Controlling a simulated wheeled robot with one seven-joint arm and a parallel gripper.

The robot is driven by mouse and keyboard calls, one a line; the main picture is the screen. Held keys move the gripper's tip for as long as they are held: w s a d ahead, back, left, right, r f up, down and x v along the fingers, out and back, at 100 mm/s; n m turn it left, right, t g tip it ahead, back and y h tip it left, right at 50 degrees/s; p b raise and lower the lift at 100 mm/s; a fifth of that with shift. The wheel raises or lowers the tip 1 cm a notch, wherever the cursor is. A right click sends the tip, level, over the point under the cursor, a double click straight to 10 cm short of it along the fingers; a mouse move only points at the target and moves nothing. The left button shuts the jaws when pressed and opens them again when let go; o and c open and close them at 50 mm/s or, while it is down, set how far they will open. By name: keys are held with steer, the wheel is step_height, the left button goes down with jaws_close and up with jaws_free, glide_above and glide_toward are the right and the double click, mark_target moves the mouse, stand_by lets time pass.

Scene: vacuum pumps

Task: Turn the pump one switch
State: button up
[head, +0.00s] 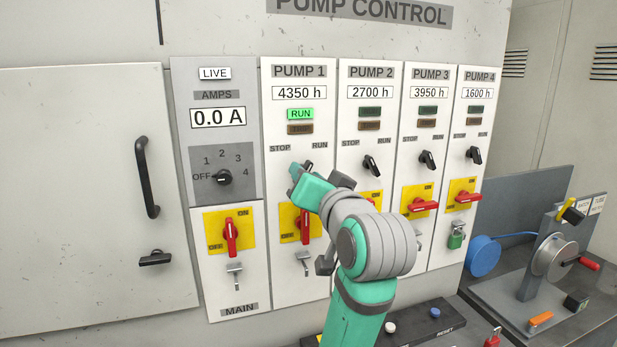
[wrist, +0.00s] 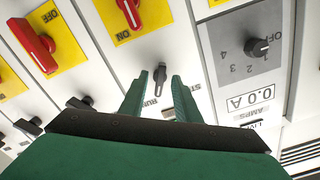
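The PUMP 1 panel (head: 275,190) has a small dark STOP/RUN switch (head: 308,167), mostly hidden behind my gripper in the head view. Its green RUN lamp (head: 300,114) is lit and the lamp below is dark. In the wrist view the switch (wrist: 159,78) shows between my two fingertips. My gripper (head: 305,178) is open in front of the panel, one finger on each side of the switch in the wrist view (wrist: 157,85). I cannot tell whether the fingers touch it.
Below the switch is PUMP 1's red handle (head: 305,224), upright on a yellow plate. Left is the AMPS panel with a rotary knob (head: 223,177); right is the PUMP 2 switch (head: 371,164). A bench with a blue reel (head: 483,256) stands at right.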

steer(key=shift+d, duration=0.1)
steer(key=shift+v, duration=1)
steer(key=shift+s, duration=0.1)
steer(key=v, duration=0.5)
steer(key=shift+s, duration=0.35)
